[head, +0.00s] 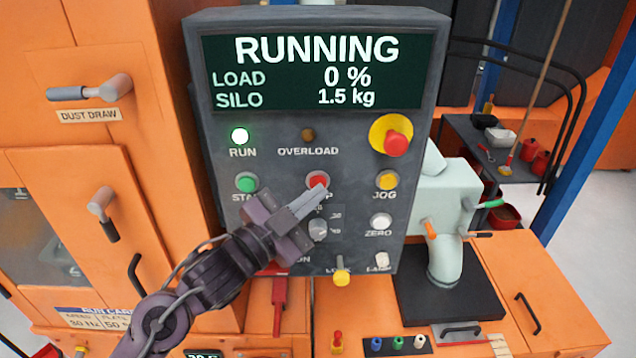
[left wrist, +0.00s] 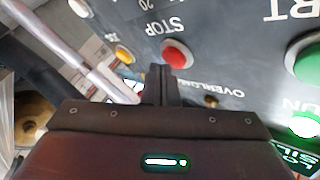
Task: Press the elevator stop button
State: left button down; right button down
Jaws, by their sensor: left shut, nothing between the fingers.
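The red stop button (head: 318,179) is on the dark grey control panel (head: 290,120), in the middle of the row between the green start button (head: 246,182) and the yellow jog button (head: 386,181). My left gripper (head: 316,194) is shut and empty, its fingertips just below the stop button, hiding part of its label. In the left wrist view the stop button (left wrist: 178,53) shows beside the shut fingertips (left wrist: 160,72). I cannot tell whether they touch it. The screen (head: 318,72) reads RUNNING, load 0 %, silo 1.5 kg. The run lamp (head: 239,136) is lit. My right gripper is not in view.
A red mushroom button (head: 396,143) on a yellow base is at the panel's upper right. A grey knob (head: 318,230) is under my left gripper, with a white zero button (head: 381,222) to its right. A yellow-tipped lock switch (head: 341,277) sticks out at the panel's bottom.

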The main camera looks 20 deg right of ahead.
pick_arm(q)
jog(key=shift+w+d, duration=0.1)
jog(key=shift+w, duration=0.3)
dwell(0.8)
jog(key=shift+s, duration=0.1)
jog(key=shift+s+a, duration=0.25)
jog(key=shift+s, duration=0.45)
jog(key=shift+s, duration=0.1)
jog(key=shift+s+a, duration=0.2)
jog(key=shift+s, duration=0.55)
jog(key=shift+s+a, duration=0.25)
jog(key=shift+s, duration=0.55)
jog(key=shift+s+a, duration=0.2)
jog(key=shift+s, duration=0.55)
